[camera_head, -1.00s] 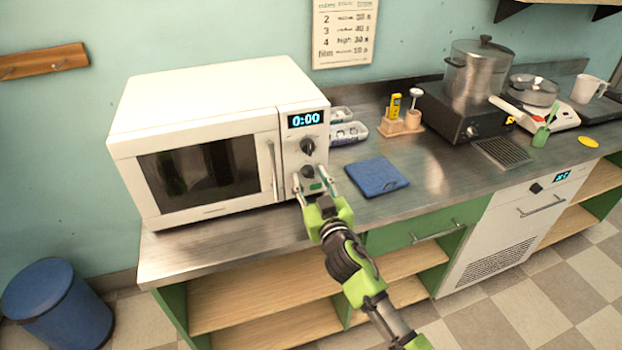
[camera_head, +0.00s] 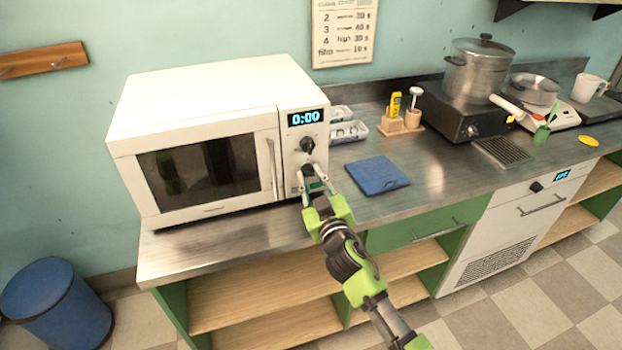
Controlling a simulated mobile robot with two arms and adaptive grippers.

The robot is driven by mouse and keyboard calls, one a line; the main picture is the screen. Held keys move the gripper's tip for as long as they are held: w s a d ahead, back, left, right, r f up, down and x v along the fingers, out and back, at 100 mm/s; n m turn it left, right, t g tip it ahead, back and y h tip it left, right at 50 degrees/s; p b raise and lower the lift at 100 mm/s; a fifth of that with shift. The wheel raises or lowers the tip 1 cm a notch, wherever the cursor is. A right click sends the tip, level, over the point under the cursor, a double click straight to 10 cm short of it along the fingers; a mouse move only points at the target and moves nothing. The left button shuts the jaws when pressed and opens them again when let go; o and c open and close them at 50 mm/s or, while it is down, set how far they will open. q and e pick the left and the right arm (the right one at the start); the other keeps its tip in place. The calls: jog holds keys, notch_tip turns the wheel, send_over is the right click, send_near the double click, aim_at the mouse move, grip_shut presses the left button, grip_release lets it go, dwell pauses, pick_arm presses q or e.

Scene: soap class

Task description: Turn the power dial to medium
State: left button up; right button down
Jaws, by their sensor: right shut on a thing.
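A white microwave (camera_head: 210,95) stands on the steel counter with its door shut. Its display (camera_head: 305,118) reads 0:00. Its panel has an upper black dial (camera_head: 307,145) and a lower black dial (camera_head: 307,169). I cannot read the dial labels, so which one is the power dial does not show. My right gripper (camera_head: 309,178) is at the lower dial, its fingers closed around the dial's sides. The fingers partly hide the dial and the green button below it. My left gripper is not in view.
A steel pot (camera_head: 478,70) sits on a black burner further right. A printed chart (camera_head: 344,33) hangs on the wall.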

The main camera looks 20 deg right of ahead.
jog(key=n, duration=0.5)
jog(key=shift+d+n, duration=0.1)
jog(key=shift+n, duration=0.3)
jog(key=n, duration=0.5)
jog(key=shift+n+y, duration=0.4)
jog(key=c, duration=1.8)
grip_release()
jog(key=s, duration=1.2)
jog(key=shift+d+f, duration=0.1)
jog(key=shift+f, duration=0.2)
